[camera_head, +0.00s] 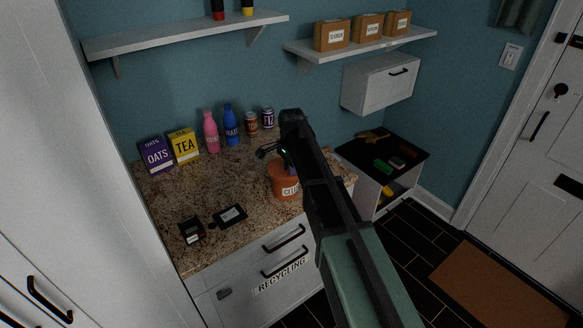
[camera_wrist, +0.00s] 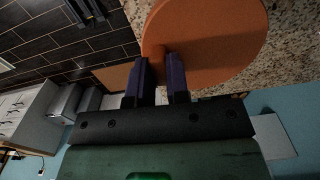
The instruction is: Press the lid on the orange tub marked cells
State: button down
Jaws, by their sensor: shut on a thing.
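The orange tub (camera_head: 284,188) marked CELLS stands on the granite counter near its right front part, partly behind my arm. My gripper (camera_head: 291,168) is at its top. The lid's broad face is towards the wrist camera. My arm and gripper hide much of the tub's top in the head view, so I cannot tell whether the lid sits flush on the rim.
A black label-like item (camera_head: 230,215) and a small dark box (camera_head: 191,231) lie on the counter to the left. OATS (camera_head: 156,156), TEA (camera_head: 184,146), bottles and cans line the back. A dark-topped cabinet (camera_head: 352,150) stands at right.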

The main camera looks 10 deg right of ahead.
jog(key=shift+f+b, duration=0.3)
jog(key=shift+f, duration=0.1)
dwell(0.3)
jog(key=c, duration=0.5)
grip_release()
jog(key=shift+c, duration=0.2)
jog(key=shift+r, duration=0.1)
notch_tip(320, 180, up, 8)
jog(key=p, duration=0.8)
grip_shut()
dwell(0.9)
jog(key=shift+f, duration=0.2)
dwell(0.3)
